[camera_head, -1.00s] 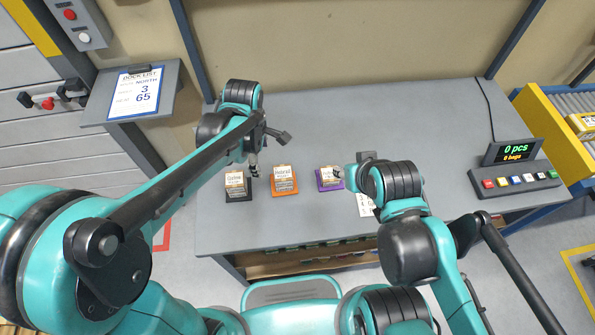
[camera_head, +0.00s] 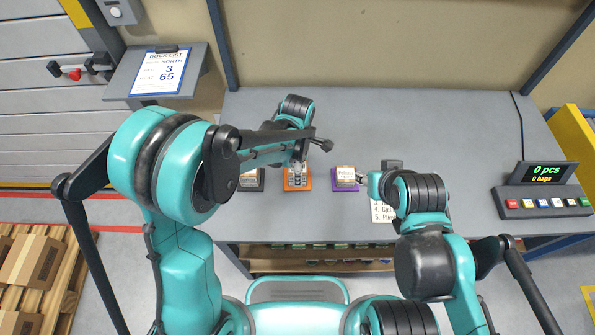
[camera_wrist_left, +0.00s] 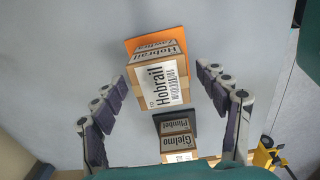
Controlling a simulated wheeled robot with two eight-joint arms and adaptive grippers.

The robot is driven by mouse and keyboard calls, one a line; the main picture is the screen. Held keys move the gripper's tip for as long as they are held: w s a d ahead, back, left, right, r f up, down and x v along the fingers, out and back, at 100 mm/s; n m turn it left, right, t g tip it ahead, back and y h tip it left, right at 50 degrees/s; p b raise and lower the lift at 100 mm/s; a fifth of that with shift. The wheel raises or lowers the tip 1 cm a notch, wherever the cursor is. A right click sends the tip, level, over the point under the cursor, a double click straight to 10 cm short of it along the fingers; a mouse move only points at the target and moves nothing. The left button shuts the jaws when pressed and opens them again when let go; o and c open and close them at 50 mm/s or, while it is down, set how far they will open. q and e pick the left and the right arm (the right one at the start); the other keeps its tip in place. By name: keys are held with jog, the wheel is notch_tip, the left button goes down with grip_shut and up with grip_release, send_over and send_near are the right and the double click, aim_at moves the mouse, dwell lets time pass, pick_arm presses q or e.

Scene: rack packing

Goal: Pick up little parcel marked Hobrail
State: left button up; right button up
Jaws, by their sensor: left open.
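The little parcel marked Hobrail (camera_wrist_left: 158,82) is a cardboard box with a white barcode label. It sits over an orange tray (camera_wrist_left: 137,43) in the left wrist view, where another label, only partly readable, shows behind it. My left gripper (camera_wrist_left: 168,98) is open, its fingers spread on either side of the parcel without visible contact. In the head view my left gripper (camera_head: 297,175) is above the orange tray (camera_head: 307,186) and hides most of the parcel. My right gripper (camera_head: 366,179) is beside the purple tray; its fingers are too small to judge.
A dark tray (camera_wrist_left: 192,122) holds boxes marked Gjelmo (camera_wrist_left: 178,145) and Plimbel (camera_wrist_left: 174,125). A purple tray (camera_head: 346,188) with a box stands to the right. A button console (camera_head: 543,203) is at the table's right. The back of the grey table (camera_head: 420,120) is clear.

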pick_arm(q)
jog(key=c, duration=1.3)
jog(key=shift+r, duration=0.15)
